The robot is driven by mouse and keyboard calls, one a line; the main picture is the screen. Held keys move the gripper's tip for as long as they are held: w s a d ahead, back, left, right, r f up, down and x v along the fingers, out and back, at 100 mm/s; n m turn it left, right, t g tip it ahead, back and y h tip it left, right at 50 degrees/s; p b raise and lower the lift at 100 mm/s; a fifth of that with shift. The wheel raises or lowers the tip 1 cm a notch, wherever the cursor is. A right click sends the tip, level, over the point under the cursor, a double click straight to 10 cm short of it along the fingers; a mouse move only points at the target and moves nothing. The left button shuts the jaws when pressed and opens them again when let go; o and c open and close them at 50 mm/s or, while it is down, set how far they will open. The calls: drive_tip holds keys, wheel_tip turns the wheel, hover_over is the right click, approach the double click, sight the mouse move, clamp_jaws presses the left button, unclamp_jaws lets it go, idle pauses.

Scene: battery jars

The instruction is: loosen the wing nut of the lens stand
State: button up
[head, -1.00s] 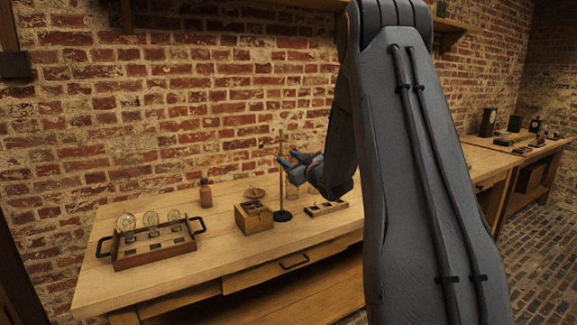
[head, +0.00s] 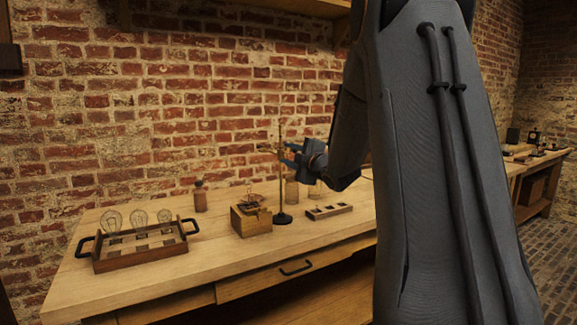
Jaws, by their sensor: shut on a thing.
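The lens stand (head: 282,190) is a thin upright brass rod on a round dark base, near the middle of the workbench. A small brass part (head: 266,148) sticks out to the left near its upper end. The wing nut itself is hidden by the fingers and too small to make out.
A wooden box (head: 251,221) stands just left of the stand's base. A slotted wooden block (head: 329,211) lies to its right. A tray (head: 140,256) with glass bulbs is at left, a bottle (head: 200,196) behind. Bare bench top (head: 215,265) lies in front.

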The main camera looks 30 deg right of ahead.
drive_tip(key=n+b, duration=0.4)
drive_tip(key=b, duration=0.1)
drive_tip(key=shift+f, duration=0.2)
drive_tip(key=n+b, duration=0.2)
drive_tip(key=shift+r+n+b, duration=0.1)
drive_tip(key=shift+n+b, duration=0.2)
drive_tip(key=shift+b, duration=0.1)
drive_tip(key=o, duration=1)
drive_tip(key=shift+o, duration=0.2)
drive_tip(key=shift+r, duration=0.1)
drive_tip(key=s, duration=0.7)
drive_tip(key=shift+s, duration=0.4)
drive_tip(key=shift+d, duration=0.1)
